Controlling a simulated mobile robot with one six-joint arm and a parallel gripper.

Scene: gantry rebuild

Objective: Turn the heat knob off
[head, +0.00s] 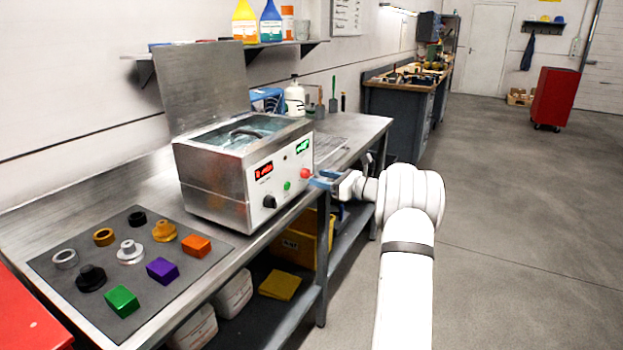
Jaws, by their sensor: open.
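A steel bath unit (215,180) with an open top and raised lid (200,85) stands on the steel bench. A black knob (269,201) sits low on the left of the panel. A green button (287,186) and a red button (305,173) are to its right. The panel labels are too small to read, so I cannot tell which control is for heat. My gripper (318,181) is open, beside the panel's right end near the red button.
A grey mat (62,262) with several rings, knobs and coloured blocks lies on the bench at left. A white bottle (295,97) stands behind the unit. A shelf below the bench holds containers and a yellow bin (297,246).

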